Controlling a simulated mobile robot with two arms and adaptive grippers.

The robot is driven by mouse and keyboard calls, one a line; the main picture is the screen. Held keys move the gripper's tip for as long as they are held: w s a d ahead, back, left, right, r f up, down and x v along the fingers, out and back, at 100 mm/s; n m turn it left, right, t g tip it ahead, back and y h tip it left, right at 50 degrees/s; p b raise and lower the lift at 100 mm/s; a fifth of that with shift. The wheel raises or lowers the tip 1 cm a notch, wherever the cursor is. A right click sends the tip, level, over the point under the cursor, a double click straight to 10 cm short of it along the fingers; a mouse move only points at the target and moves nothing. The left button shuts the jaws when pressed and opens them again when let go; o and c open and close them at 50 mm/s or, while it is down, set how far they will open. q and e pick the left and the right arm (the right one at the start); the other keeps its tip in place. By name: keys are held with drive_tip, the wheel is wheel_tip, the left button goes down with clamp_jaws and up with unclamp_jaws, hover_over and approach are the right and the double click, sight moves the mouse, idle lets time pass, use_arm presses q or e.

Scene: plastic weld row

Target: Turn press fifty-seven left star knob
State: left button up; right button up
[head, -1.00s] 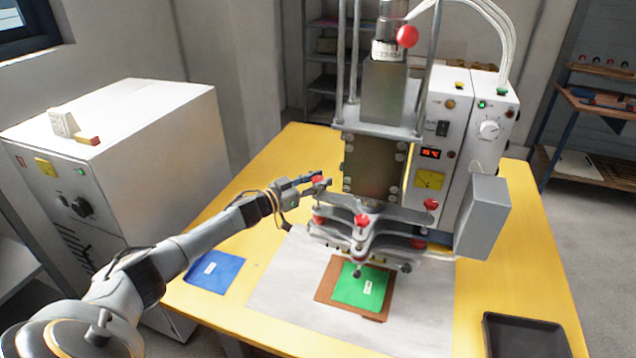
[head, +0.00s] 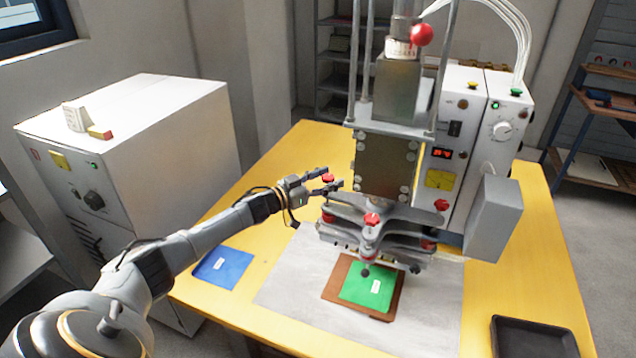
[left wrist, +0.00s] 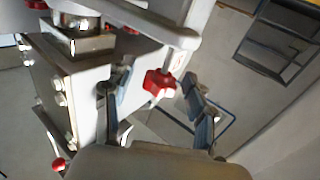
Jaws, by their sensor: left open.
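The left star knob (head: 328,178) is small and red, at the left end of the press's (head: 386,165) grey plate. It shows larger in the left wrist view as a red knob (left wrist: 158,84) below a grey arm. My left gripper (head: 327,181) is open, with one finger on each side of this knob. In the left wrist view a gap shows between the knob and each finger; I see no contact. Other red knobs sit on the press at the front (head: 372,219) and right (head: 441,204). My right gripper is not in view.
A green piece (head: 368,290) lies on a brown pad under the press. A blue sheet (head: 224,268) lies on the yellow table (head: 270,185). A black tray (head: 535,338) sits at front right. A white cabinet (head: 165,150) stands left, a grey box (head: 496,218) right of the press.

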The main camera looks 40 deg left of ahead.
use_arm(q)
drive_tip(key=v, duration=1.2)
drive_tip(key=shift+w, duration=0.1)
